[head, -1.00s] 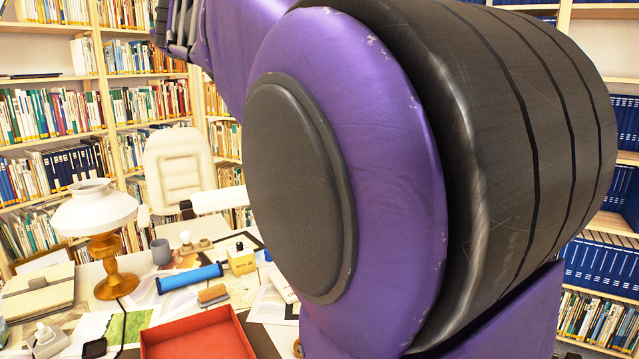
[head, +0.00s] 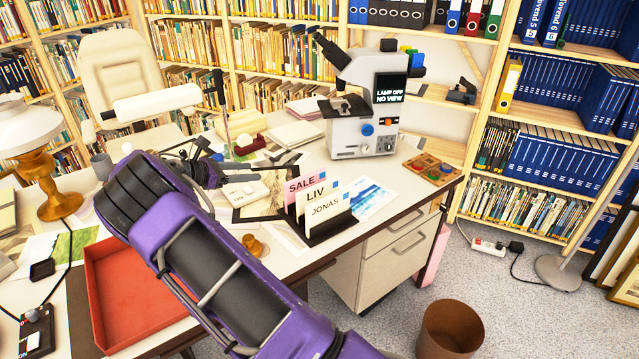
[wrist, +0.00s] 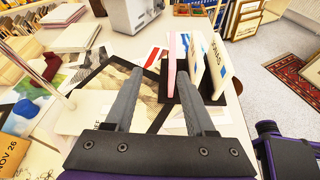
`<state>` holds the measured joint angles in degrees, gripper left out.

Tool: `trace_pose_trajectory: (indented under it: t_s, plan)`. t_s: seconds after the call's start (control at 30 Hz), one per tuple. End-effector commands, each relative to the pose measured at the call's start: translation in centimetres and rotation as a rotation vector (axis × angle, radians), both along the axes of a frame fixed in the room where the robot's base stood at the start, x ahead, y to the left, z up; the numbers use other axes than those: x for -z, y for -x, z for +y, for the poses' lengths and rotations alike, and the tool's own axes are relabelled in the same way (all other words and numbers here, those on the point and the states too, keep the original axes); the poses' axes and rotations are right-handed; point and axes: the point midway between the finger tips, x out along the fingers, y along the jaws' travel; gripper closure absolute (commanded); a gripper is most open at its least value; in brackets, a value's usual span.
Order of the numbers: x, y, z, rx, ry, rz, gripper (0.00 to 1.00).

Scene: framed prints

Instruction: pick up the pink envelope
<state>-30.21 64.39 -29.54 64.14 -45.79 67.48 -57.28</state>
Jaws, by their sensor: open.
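The pink envelope (head: 306,186), marked SALE, stands upright at the back of a dark holder (head: 334,229), behind white envelopes marked LIV (head: 317,199) and JONAS (head: 327,214). In the wrist view the pink envelope (wrist: 172,52) shows edge-on beyond my fingers. My gripper (head: 222,178) is open and empty just left of the holder. In the wrist view my gripper (wrist: 158,78) has its left finger left of the pink envelope; its right fingertip overlaps the holder. I cannot tell whether they touch.
A microscope (head: 362,110) stands behind the holder. A blue picture (head: 368,198) lies right of the holder. A bin (head: 450,330) stands on the floor.

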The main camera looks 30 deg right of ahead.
Motion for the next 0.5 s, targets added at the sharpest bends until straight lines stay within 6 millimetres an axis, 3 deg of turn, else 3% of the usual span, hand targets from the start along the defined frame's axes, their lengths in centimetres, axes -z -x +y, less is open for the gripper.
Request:
trace_pose_trajectory:
  t_s: [0.1, 0.27, 0.5]
  plan:
    - [2.5, 1.1, -1.0, 0.024, 0.011, 0.096, 0.45]
    - [3.6, 1.0, -3.0, 0.029, 0.013, 0.117, 0.45]
    - [5.6, 0.3, -7.9, 0.03, 0.013, 0.113, 0.45]
